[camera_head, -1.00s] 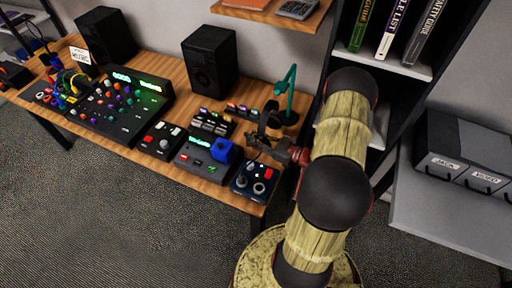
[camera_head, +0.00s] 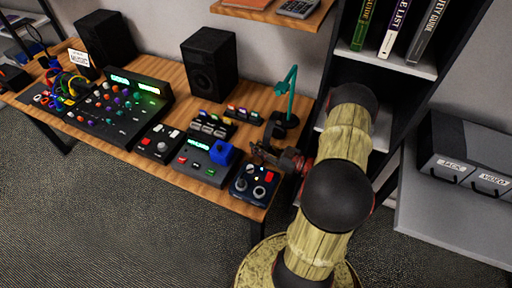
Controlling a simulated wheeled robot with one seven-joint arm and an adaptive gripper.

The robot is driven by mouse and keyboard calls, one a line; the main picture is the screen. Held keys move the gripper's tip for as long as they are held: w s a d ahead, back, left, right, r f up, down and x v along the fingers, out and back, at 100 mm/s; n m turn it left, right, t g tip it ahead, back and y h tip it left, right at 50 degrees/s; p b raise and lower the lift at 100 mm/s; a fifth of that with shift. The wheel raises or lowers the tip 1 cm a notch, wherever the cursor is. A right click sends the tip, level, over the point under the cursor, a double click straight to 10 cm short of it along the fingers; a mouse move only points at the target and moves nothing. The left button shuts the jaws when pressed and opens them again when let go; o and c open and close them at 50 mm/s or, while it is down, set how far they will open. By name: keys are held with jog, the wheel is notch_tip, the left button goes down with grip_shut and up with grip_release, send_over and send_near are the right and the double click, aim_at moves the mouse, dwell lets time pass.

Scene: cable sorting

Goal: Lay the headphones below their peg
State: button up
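A small dark shape (camera_head: 276,124), which may be the headphones, shows beside the teal lamp at the right end of the wooden desk. It is too small and too covered to make out the headband or ear cups. My gripper (camera_head: 262,153) is at the desk's right end, just in front of and below this shape, above the small dark box with knobs. Whether the two touch is unclear. The finger gap is too small to judge. I cannot make out a peg.
The teal lamp (camera_head: 291,92) stands close behind my gripper. A blue block (camera_head: 222,152) sits on a device to the left. The knobbed box (camera_head: 256,182) is at the front edge. A dark shelf unit (camera_head: 398,100) stands right. Speakers (camera_head: 209,68) line the back.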

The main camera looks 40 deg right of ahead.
aim_at(273, 153)
jog(key=o, duration=0.6)
jog(key=shift+r, duration=0.2)
jog(key=p+v, duration=0.3)
jog(key=v, duration=0.9)
jog(key=shift+f, duration=0.1)
jog(key=shift+p, duration=0.3)
